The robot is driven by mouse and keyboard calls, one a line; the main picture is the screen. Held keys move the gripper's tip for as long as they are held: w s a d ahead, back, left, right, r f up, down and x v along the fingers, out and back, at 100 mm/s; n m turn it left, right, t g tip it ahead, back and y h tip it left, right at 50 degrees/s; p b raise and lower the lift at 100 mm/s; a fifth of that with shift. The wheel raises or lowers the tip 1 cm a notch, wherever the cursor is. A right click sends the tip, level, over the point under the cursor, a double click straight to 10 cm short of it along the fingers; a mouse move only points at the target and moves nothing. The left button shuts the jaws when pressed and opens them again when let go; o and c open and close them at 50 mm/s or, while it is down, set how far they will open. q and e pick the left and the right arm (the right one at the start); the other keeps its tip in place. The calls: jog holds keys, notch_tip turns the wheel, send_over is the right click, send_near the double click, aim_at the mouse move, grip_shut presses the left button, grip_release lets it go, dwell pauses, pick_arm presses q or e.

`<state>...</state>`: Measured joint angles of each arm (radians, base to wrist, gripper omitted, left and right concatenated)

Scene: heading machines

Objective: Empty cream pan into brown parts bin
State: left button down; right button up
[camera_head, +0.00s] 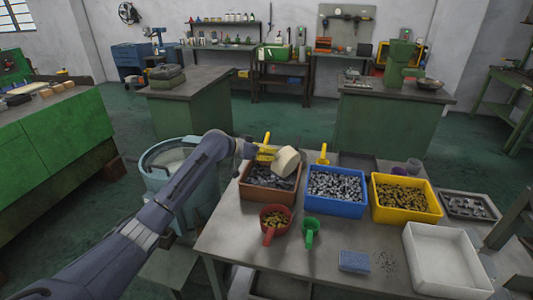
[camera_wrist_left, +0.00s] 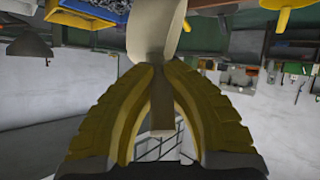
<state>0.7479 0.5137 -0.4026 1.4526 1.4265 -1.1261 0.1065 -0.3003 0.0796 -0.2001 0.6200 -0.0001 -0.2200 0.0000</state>
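The cream pan (camera_head: 285,162) is tilted, its outside toward the head camera, above the brown parts bin (camera_head: 268,199). My left gripper (camera_head: 267,152) is shut on the pan's handle; the left wrist view shows the yellow fingers (camera_wrist_left: 164,66) pinching the cream handle, with the pan (camera_wrist_left: 157,28) beyond the fingertips. The brown bin holds dark grey parts. The pan's inside is hidden, so I cannot tell whether anything is in it. My right gripper is in neither view.
A blue bin (camera_head: 336,211) and a yellow bin (camera_head: 405,215) of parts stand right of the brown bin. A red cup (camera_head: 275,219), a green scoop (camera_head: 310,231), a blue sponge-like block (camera_head: 354,261) and an empty white tray (camera_head: 445,260) occupy the table's front.

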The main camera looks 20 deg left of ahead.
pick_arm(q)
jog(key=shift+s+d+r+m+y, duration=0.2)
jog(key=shift+s+d+m+y, duration=0.1)
jog(key=shift+d, duration=0.2)
jog(key=shift+s+d+r+m+y, duration=0.2)
jog(key=shift+d+m, duration=0.1)
jog(key=shift+d, duration=0.2)
jog(key=d+m+y, duration=0.1)
jog(key=s+d+m+t+y, duration=0.1)
jog(key=d, duration=0.1)
jog(key=s+d+f+m+y, duration=0.1)
jog(key=shift+s+d+f+t, duration=0.1)
jog(key=shift+s+d+t, duration=0.05)
jog(key=shift+d+t, duration=0.25)
jog(key=shift+s+d+f+m+t+y, duration=0.4)
jog(key=shift+d+f+m+t+y, duration=0.35)
jog(key=shift+m, duration=0.35)
jog(key=shift+s+d+f+m+t+y, duration=0.35)
jog(key=shift+d+f+m+t+y, duration=0.2)
jog(key=shift+d+m+y, duration=0.4)
jog(key=shift+a+m, duration=0.2)
jog(key=shift+m, duration=0.05)
